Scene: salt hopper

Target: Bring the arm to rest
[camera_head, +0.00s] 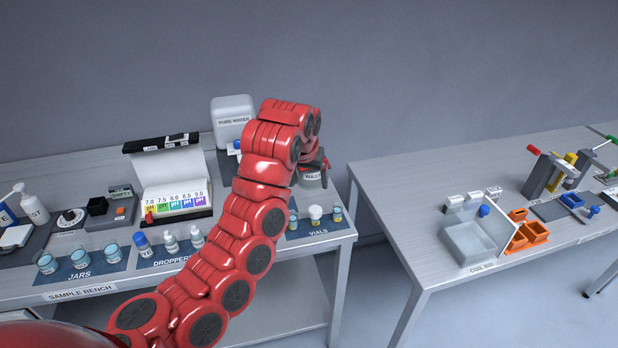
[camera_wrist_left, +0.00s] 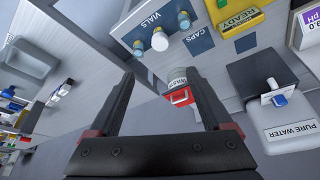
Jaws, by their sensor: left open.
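My left arm, red and jointed, reaches up across the sample bench (camera_head: 98,289) in the head view. My left gripper (camera_head: 318,162) is at its far end, mostly hidden by the wrist, beside a jar labelled as waste (camera_head: 312,181). In the left wrist view the two dark fingers of my left gripper (camera_wrist_left: 164,88) stand wide apart. Nothing is held between them. The waste jar with its red part (camera_wrist_left: 181,97) shows beyond the fingers, near the right one; I cannot tell the gap. My right gripper is in neither view.
Vials (camera_head: 316,215) stand at the bench's right end, near the arm. A pure water container (camera_head: 233,118) and a pH chart (camera_head: 175,195) are behind. Jars (camera_head: 80,259) and droppers (camera_head: 170,242) line the front. A second table (camera_head: 400,190) stands right, across a gap.

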